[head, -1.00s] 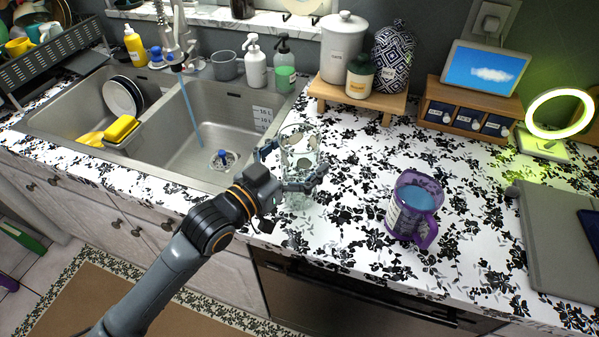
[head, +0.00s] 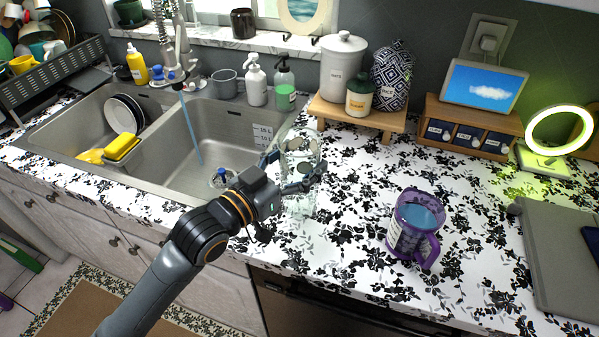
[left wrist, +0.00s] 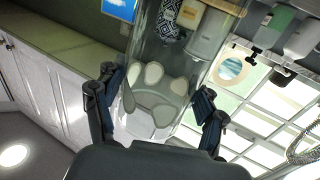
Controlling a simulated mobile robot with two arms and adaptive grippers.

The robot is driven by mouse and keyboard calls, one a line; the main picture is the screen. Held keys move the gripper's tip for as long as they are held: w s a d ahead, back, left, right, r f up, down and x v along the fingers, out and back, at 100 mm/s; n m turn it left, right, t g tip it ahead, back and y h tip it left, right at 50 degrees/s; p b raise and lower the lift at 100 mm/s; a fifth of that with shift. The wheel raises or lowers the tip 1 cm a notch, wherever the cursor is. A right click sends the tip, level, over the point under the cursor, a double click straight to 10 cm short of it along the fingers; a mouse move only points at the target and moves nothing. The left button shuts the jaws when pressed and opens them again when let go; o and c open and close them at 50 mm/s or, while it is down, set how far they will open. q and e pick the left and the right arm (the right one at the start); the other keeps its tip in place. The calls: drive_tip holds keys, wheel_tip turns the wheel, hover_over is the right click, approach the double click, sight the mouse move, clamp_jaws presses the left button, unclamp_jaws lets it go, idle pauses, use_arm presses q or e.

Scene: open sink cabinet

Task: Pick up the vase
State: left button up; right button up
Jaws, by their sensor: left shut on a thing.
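The vase is a clear glass cylinder (head: 300,152) with pale patches on its side, standing upright at the counter's edge of the sink in the head view. My left gripper (head: 291,177) is shut around the vase, one finger on each side, at about its lower half. In the left wrist view the vase (left wrist: 158,95) fills the middle, between the two dark fingers of the left gripper (left wrist: 155,105). I cannot tell whether its base touches the counter. My right gripper is not in view.
A purple mug (head: 415,228) with blue liquid stands to the right. A wooden riser (head: 357,116) with jars is behind. The sink (head: 205,140) with running water lies to the left. A grey laptop-like slab (head: 560,250) is at far right. Patterned counter between is clear.

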use_arm(q)
drive_tip(key=s+a+r+p, duration=0.7)
drive_tip(key=s+a+r, duration=0.2)
drive_tip(key=a, duration=0.1)
drive_tip(key=shift+s+r, duration=0.3)
drive_tip(key=shift+s, duration=0.05)
idle(0.3)
